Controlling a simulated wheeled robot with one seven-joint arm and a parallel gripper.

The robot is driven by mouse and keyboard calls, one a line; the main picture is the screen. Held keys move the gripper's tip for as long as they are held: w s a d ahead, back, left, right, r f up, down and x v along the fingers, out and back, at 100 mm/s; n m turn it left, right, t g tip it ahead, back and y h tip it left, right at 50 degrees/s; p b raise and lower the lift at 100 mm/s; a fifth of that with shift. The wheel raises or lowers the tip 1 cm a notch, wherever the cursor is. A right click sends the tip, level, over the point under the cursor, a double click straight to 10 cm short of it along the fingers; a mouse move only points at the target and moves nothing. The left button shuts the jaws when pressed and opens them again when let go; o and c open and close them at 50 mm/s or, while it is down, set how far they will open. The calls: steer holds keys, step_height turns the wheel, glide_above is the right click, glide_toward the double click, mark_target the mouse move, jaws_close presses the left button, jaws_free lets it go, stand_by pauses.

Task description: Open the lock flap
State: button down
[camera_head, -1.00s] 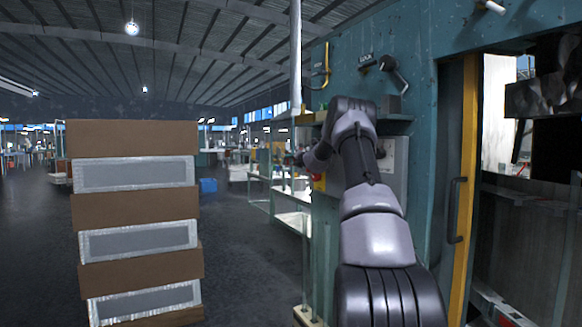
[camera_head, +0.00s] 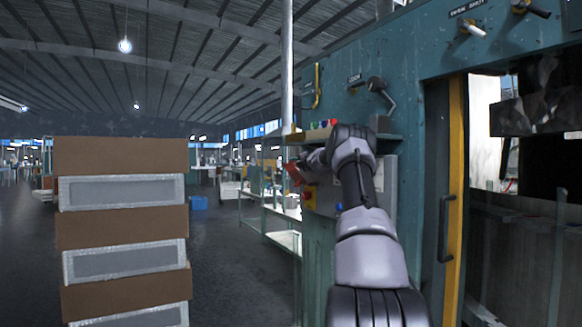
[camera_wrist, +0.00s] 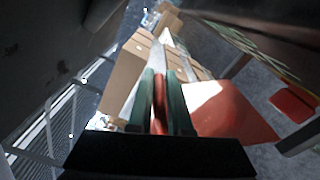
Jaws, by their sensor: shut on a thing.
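In the head view my gripper (camera_head: 298,172) is at the left edge of the teal cabinet (camera_head: 410,60), partly hidden behind my wrist. A red piece (camera_head: 293,175) shows at its tip. In the wrist view my gripper's two green fingers (camera_wrist: 162,105) are shut on a thin red piece (camera_wrist: 159,98) that stands between them. A wider red-orange plate (camera_wrist: 232,112) lies right beside the fingers; I cannot tell whether it joins the held piece. A dark lever (camera_head: 380,90) under a label like "LOCK" (camera_head: 354,79) sits on the cabinet face, apart from my gripper. I cannot identify the lock flap for certain.
A yellow box with a red button (camera_head: 309,197) is just below my gripper. A small shelf with coloured items (camera_head: 320,126) is above it. A stack of brown and grey boxes (camera_head: 122,205) stands left. The floor (camera_head: 235,265) between stack and cabinet is clear.

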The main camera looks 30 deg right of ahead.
steer(key=shift+d+r, duration=0.45)
steer(key=shift+d, duration=0.35)
steer(key=c, duration=0.9)
jaws_free()
steer(key=shift+f, duration=0.1)
